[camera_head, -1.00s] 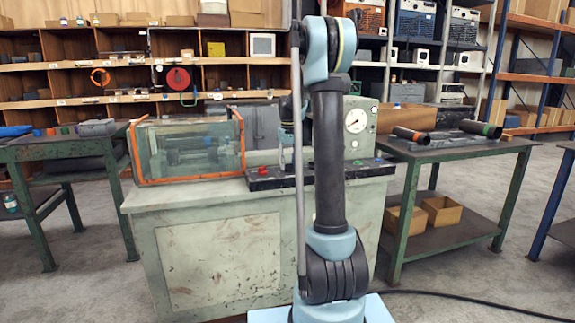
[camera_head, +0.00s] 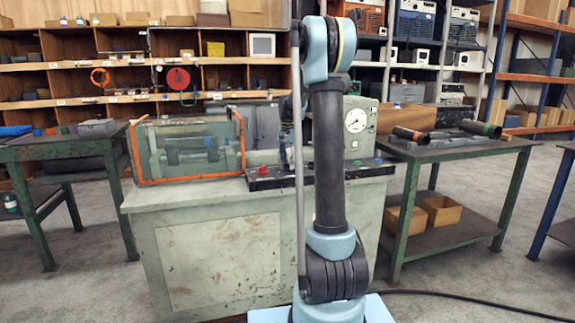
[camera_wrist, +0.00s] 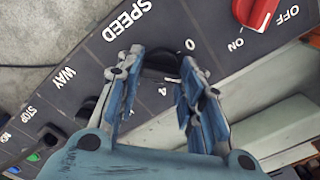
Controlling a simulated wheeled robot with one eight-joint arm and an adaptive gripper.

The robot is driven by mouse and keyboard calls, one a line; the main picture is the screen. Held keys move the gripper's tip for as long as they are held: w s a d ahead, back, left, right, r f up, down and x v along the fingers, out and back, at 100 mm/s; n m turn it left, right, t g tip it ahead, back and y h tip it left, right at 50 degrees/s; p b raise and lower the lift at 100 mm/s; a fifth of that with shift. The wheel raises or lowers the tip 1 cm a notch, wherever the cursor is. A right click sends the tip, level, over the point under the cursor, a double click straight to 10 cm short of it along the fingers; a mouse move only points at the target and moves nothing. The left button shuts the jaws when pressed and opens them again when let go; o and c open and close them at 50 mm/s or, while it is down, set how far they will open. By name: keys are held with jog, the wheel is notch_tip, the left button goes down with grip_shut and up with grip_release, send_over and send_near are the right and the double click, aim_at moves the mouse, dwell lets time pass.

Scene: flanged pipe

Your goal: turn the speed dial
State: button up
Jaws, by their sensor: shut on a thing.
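The black speed dial (camera_wrist: 161,63) is in the wrist view on a dark panel (camera_wrist: 75,45), below the white word SPEED. The marks 0 and 4 show beside it. My gripper (camera_wrist: 162,66) is shut on the dial, with one finger on its left and one on its right. Its pointer cannot be made out, so the setting is unclear. In the head view my gripper (camera_head: 284,152) is partly hidden behind my arm, low over the panel (camera_head: 268,182); the dial itself cannot be made out there.
A red ON/OFF switch (camera_wrist: 256,12) sits right of the dial. An orange-framed clear case (camera_head: 188,180) and a gauge (camera_head: 356,120) stand on the bench.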

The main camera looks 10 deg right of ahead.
jog(key=shift+m, duration=0.9)
jog(key=o, duration=1.1)
jog(key=shift+c, duration=0.2)
jog(key=shift+r, duration=0.15)
notch_tip(320, 180, up, 12)
jog(key=shift+f, duration=0.2)
